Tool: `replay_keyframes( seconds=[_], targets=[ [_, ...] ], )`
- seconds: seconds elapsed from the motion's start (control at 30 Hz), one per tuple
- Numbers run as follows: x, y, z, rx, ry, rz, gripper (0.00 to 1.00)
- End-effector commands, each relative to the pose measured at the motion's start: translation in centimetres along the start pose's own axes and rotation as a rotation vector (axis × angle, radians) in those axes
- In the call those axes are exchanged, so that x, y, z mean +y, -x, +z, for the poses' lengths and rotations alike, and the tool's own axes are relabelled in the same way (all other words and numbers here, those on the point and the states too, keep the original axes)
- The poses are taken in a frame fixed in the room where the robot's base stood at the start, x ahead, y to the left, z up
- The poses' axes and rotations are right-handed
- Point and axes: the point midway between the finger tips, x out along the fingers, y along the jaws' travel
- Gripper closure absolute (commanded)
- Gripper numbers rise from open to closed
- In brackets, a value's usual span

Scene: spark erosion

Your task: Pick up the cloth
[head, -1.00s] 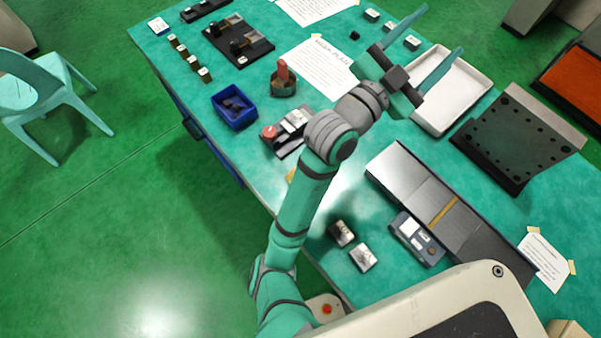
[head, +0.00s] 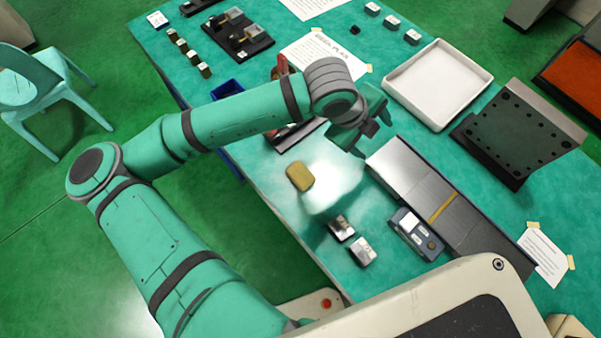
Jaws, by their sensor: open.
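The cloth looks to be the small mustard-yellow pad (head: 299,176) with rounded corners, lying flat on the teal table (head: 262,183) near its left edge. My gripper (head: 358,140) is above the table, to the upper right of the cloth and apart from it. Its fingers point downward and are partly hidden by the wrist. The jaws are open, and I see nothing held between them.
Two metal blocks (head: 351,241) and a grey-blue handheld device (head: 417,233) lie in front. A long metal plate (head: 425,190) is to the right of the cloth. A white tray (head: 437,85) stands behind. My forearm partly covers a blue bin (head: 228,87).

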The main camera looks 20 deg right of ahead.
Motion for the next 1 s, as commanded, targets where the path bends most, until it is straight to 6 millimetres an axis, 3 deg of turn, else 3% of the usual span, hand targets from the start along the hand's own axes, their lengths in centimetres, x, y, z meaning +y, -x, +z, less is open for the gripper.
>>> replay_keyframes(
  seconds=[0.1,0.33,0.57,0.8,1.0],
  targets=[
    [4.8,1.0,3.2,-0.084,-0.029,0.173,0.33],
    [11.7,3.8,7.2,-0.177,-0.046,0.419,0.33],
    [14.2,4.6,8.5,-0.201,-0.045,0.502,0.33],
    [15.9,1.6,9.2,-0.2,-0.043,0.502,0.33],
    [16.5,0.3,9.6,-0.201,-0.044,0.5,0.33]
  ],
)
